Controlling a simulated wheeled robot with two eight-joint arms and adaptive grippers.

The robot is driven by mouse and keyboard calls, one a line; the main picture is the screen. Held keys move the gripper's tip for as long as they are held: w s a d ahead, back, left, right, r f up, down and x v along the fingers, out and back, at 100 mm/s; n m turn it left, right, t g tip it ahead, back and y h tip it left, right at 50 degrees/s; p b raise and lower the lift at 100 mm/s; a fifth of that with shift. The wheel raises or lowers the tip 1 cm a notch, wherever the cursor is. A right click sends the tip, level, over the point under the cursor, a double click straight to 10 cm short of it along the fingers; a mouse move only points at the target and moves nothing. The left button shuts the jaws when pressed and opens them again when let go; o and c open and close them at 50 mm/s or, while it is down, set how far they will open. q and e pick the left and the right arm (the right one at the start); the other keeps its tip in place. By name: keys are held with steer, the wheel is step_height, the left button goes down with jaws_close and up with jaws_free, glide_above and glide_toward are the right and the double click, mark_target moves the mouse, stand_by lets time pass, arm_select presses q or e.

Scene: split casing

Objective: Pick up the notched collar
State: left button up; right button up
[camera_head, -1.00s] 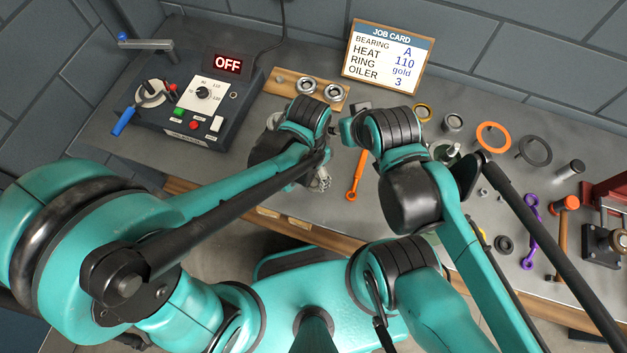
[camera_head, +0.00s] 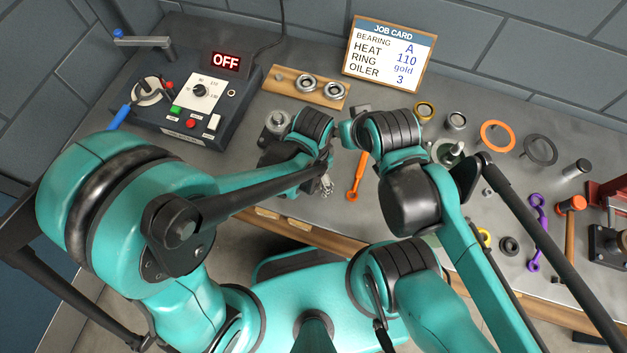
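I cannot say for certain which part is the notched collar. A small dark ring-shaped part (camera_head: 508,246) lies at the right front of the bench, and its notch is too small to make out. A short metal sleeve (camera_head: 456,120) stands farther back. My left gripper (camera_head: 326,184) shows only in part, as pale metal below the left wrist near the bench's front middle, well left of both parts. Its opening cannot be made out. My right arm's wrist is folded over the bench middle, and its fingers are hidden.
A control box (camera_head: 190,100) reading OFF stands at the left. A wooden board (camera_head: 290,85) with two bearings lies behind my arms. A grey round part (camera_head: 277,122) sits beside my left wrist. Orange (camera_head: 497,136) and dark grey (camera_head: 541,150) rings and a hammer (camera_head: 570,220) lie right.

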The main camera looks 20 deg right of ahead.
arm_select(q)
steer(key=shift+f, duration=0.15)
stand_by(0.3)
steer(key=c, duration=1.1)
